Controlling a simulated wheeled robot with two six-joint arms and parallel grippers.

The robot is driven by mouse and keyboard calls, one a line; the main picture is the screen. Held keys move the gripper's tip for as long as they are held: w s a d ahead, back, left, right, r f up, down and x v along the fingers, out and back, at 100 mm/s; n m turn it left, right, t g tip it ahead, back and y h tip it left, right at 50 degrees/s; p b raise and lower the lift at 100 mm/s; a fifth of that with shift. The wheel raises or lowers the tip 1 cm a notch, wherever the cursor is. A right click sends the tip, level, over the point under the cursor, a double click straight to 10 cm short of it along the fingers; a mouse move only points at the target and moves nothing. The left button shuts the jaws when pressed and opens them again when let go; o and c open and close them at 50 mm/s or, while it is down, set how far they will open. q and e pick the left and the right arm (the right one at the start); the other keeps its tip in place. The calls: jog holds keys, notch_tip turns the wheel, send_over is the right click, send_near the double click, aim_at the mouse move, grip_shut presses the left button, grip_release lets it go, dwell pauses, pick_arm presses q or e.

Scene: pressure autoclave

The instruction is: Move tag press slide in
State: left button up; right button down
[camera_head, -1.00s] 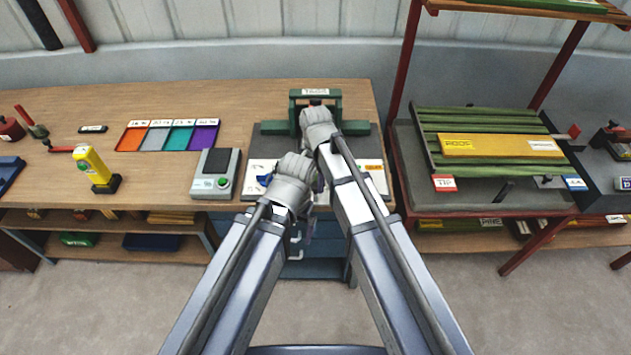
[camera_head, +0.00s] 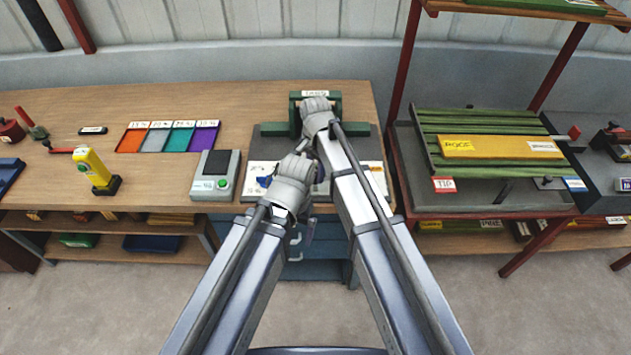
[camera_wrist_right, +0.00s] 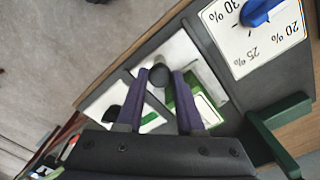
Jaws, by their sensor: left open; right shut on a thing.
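The green tag press (camera_head: 294,112) stands at the back of a dark base plate on the wooden bench, with a label on its top bar. Part of its green frame (camera_wrist_right: 282,128) shows at the right of the right wrist view. My right gripper (camera_wrist_right: 160,82) is shut on a dark round knob (camera_wrist_right: 159,74) over a white and green part, which looks like the slide. In the head view my right gripper (camera_head: 316,118) is in front of the press and hides the knob and slide. My left gripper (camera_head: 304,152) is open, lower and nearer, its fingertips mostly hidden.
A white dial card (camera_wrist_right: 243,40) with a blue knob and percentages lies beside the slide. Left on the bench are coloured trays (camera_head: 168,138), a grey device (camera_head: 215,172) and a yellow tool (camera_head: 94,168). A green slatted rack (camera_head: 485,125) stands right. My two arms are close together.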

jog(key=w, duration=0.8)
jog(key=shift+w, duration=0.15)
jog(key=c, duration=0.5)
grip_release()
jog(key=shift+c, duration=0.2)
notch_tip(320, 180, up, 8)
jog(key=p, duration=0.7)
jog(key=shift+p, duration=0.4)
jog(key=shift+f, duration=0.1)
